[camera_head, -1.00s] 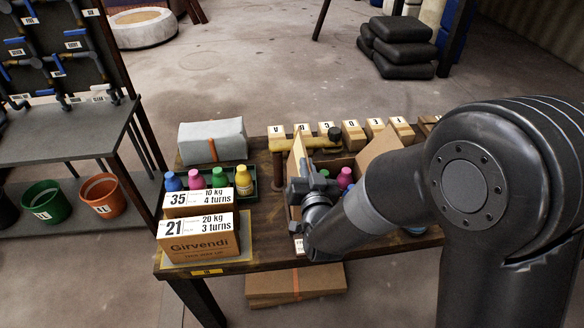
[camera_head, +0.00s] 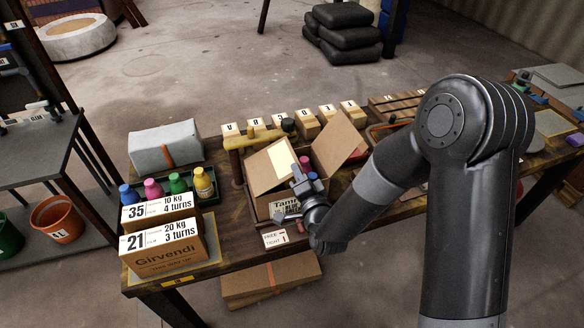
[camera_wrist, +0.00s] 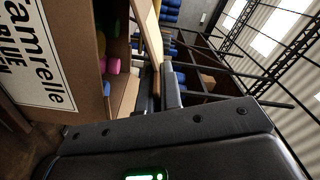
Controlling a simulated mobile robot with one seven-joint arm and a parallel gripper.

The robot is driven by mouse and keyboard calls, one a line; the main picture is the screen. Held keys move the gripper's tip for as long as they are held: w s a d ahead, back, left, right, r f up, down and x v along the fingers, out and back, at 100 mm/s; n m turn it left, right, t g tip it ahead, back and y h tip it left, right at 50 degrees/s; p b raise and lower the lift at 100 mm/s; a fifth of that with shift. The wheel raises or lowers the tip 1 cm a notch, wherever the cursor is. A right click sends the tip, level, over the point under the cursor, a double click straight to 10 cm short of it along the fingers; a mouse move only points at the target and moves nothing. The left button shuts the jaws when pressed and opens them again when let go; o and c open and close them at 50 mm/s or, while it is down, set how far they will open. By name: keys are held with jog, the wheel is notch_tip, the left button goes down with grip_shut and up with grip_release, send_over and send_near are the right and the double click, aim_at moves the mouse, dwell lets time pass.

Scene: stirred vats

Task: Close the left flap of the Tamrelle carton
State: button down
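The Tamrelle carton (camera_head: 262,208) is an open brown box on the bench, with pink and blue bottle tops showing inside. Its left flap (camera_head: 262,172) stands raised and slanted, with a pale patch on it. In the wrist view the carton's labelled side (camera_wrist: 75,60) fills the left, and a tan flap edge (camera_wrist: 150,28) runs down toward the fingers. My gripper (camera_head: 298,168) is over the carton's front, at the right edge of the left flap; I cannot tell whether it touches.
The carton's right flap (camera_head: 338,142) stands up, beside my forearm. A yellow-topped clamp-like fixture (camera_head: 255,140) and several lettered blocks (camera_head: 306,124) are behind.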

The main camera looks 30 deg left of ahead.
jog(key=shift+w+d+f+m, duration=0.15)
jog(key=shift+f+m, duration=0.35)
jog(key=shift+w+d+f+m, duration=0.1)
jog(key=shift+w+f+m, duration=0.05)
jog(key=shift+f+m, duration=0.35)
jog(key=c, duration=1.6)
grip_release()
jog(key=v, duration=0.7)
jog(key=shift+s+d, duration=0.25)
